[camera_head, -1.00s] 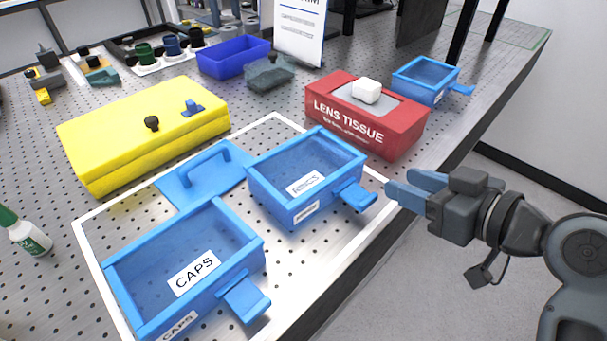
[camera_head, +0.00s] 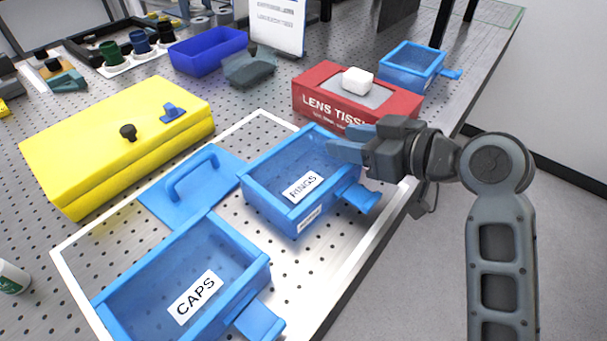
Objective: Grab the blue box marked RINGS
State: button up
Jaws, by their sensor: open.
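The blue box marked RINGS (camera_head: 268,207) is an open-topped tray with a white label and a tab handle (camera_head: 360,197) on its right side. It stands on the white-outlined area of the perforated table, behind the blue box marked CAPS (camera_head: 150,273). My gripper (camera_head: 345,146) is open, with its blue fingers pointing left. In the picture it overlaps the right rear rim of the RINGS box and hides part of it. It appears above the box; I cannot tell whether it touches. Nothing shows between its fingers.
A red LENS TISSUE box (camera_head: 318,98) stands just behind my gripper. A blue lid with a handle (camera_head: 180,203) lies left of the RINGS box, near a yellow case (camera_head: 75,160). Another blue box (camera_head: 392,73) stands at the back right. The table edge runs along the right.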

jog(key=shift+x, duration=0.9)
grip_shut()
